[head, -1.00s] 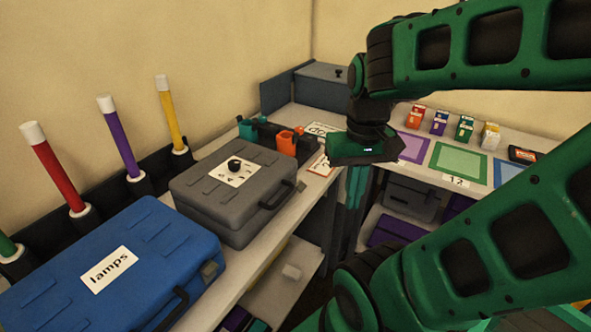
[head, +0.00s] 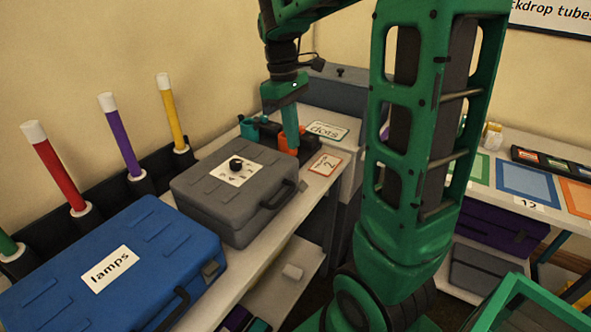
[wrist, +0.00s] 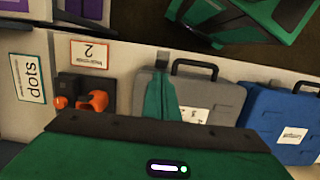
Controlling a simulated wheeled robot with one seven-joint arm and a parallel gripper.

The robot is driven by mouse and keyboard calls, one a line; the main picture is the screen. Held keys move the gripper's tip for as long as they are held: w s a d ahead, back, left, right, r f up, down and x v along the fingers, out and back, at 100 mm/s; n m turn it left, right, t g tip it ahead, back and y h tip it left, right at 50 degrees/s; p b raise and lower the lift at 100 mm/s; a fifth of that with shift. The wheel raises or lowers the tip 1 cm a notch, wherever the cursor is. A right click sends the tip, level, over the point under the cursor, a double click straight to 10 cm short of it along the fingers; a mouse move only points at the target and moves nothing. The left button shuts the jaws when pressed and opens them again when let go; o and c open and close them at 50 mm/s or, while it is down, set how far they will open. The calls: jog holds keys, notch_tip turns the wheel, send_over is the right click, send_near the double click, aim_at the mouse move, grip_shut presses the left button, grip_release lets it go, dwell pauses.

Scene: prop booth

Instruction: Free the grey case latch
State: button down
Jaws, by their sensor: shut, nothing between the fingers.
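The grey case (head: 212,213) lies closed on the left bench, its handle facing the aisle. My gripper (head: 291,146) is shut and empty, fingers down, above the bench beyond the case. In the wrist view, the teal fingers (wrist: 163,85) overlap the case's left edge, just below the latch in the picture. I cannot tell any contact.
A blue case (head: 130,260) labelled "lamps" stands nearer on the bench. An orange-and-black item (wrist: 95,100) sits close to the fingers, beside the card marked 2 (wrist: 92,52). Upright coloured tubes (head: 120,141) line the wall. The aisle right of the bench has room.

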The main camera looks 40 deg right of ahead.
aim_at(297, 169)
jog(key=shift+f, duration=0.1)
jog(key=f, duration=0.3)
jog(key=s+f, duration=0.1)
jog(key=f, duration=0.5)
jog(key=shift+s+d+f, duration=0.2)
jog(key=shift+d+f, duration=0.15)
jog(key=shift+f, duration=0.05)
